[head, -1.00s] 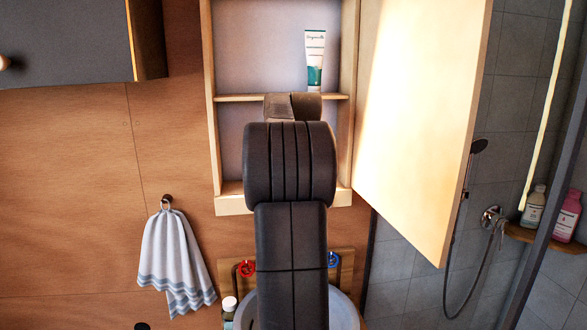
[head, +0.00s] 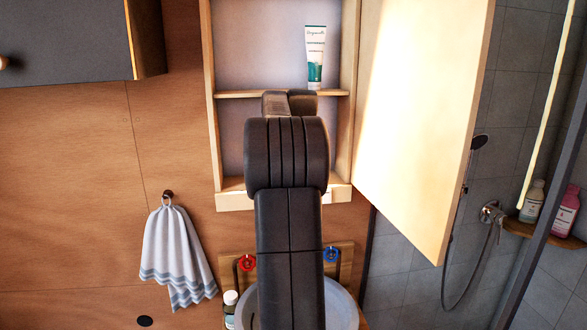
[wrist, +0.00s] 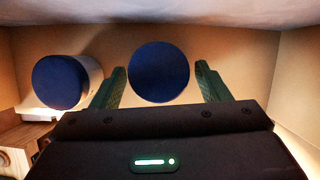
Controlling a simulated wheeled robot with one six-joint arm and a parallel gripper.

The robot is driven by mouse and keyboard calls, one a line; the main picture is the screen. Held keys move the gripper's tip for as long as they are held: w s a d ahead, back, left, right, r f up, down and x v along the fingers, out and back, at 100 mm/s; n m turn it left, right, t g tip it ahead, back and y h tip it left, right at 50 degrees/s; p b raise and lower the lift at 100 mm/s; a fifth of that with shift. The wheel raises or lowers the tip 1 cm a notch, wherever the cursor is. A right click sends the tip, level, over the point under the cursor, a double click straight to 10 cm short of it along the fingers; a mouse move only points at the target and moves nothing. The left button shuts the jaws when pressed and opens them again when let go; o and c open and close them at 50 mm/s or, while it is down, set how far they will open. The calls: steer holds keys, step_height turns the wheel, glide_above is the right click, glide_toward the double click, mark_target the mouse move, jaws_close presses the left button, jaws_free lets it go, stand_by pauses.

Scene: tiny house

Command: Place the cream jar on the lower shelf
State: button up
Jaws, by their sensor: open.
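In the wrist view, my gripper (wrist: 160,68) is open, with one green finger on each side of a round dark-blue lid (wrist: 159,72). The body under this lid is hidden, so I cannot tell for sure that it is the cream jar. A second jar (wrist: 62,82) with a dark-blue lid and a pale body stands to the left, outside the fingers. In the head view, my arm hides the gripper and most of the lower shelf (head: 232,193) of the open wall cabinet.
A white and green tube (head: 315,57) stands on the upper shelf (head: 235,94). The open cabinet door (head: 420,110) is on the right. A basin (head: 343,305) and a small bottle (head: 230,308) are below. A towel (head: 175,250) hangs at left.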

steer(key=b+v, duration=0.1)
steer(key=v, duration=0.2)
steer(key=shift+r, duration=0.1)
steer(key=s+d+b, duration=0.3)
steer(key=s+b, duration=0.1)
steer(key=s, duration=0.7)
steer(key=shift+s+d, duration=0.3)
steer(key=shift+c, duration=0.4)
